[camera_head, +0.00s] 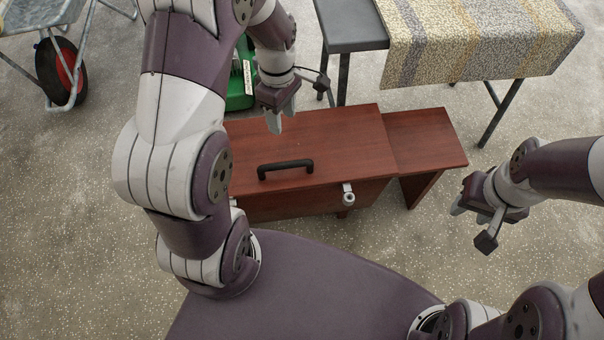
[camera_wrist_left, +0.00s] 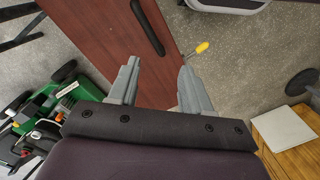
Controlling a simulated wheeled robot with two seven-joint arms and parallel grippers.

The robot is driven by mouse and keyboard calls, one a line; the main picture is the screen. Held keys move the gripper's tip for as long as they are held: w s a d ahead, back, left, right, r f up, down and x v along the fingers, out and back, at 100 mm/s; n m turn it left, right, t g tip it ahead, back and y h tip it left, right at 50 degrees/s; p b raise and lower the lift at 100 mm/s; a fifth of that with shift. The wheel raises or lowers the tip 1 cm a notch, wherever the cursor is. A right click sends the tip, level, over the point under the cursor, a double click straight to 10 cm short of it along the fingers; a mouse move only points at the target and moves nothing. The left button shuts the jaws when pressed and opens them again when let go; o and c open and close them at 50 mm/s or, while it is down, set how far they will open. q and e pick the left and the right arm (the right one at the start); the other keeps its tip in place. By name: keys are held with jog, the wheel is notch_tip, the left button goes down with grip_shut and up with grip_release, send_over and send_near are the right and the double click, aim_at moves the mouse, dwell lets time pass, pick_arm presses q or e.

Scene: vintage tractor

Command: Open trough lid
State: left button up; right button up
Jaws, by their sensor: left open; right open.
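My left gripper (camera_head: 274,124) is over the lid, behind the handle, open and empty, fingers pointing down. In the left wrist view, the lid (camera_wrist_left: 105,38) and handle (camera_wrist_left: 147,27) lie beyond the open fingers (camera_wrist_left: 158,75); the handle is not between them. My right gripper (camera_head: 474,212) is open and empty, right of the trough. The trough's left end is hidden behind my left arm.
A metal fitting (camera_head: 348,196) sticks out of the trough's front. A lower wooden side shelf (camera_head: 425,140) adjoins its right end. Behind stand a green machine (camera_head: 242,78) and a cloth-covered table (camera_head: 480,40). A wheelbarrow wheel (camera_head: 60,72) is far left. Floor at right is clear.

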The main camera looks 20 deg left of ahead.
aim_at(285, 163)
pick_arm(q)
jog(key=f+n+b, duration=0.2)
jog(key=f, duration=0.5)
jog(key=f+n+b, duration=0.2)
jog(key=f+n, duration=0.1)
jog(key=f, duration=0.4)
jog(key=f+n+b, duration=0.2)
jog(key=f, duration=0.5)
jog(key=shift+w+a+f+n+g+h, duration=0.3)
jog(key=shift+w+a+n+g, duration=0.05)
jog(key=shift+w+n+g, duration=0.05)
pick_arm(e)
notch_tip(285, 163, down, 9)
jog(key=shift+d, duration=0.15)
jog(key=shift+s+f, duration=0.1)
pick_arm(q)
jog(key=shift+r, duration=0.1)
grip_shut()
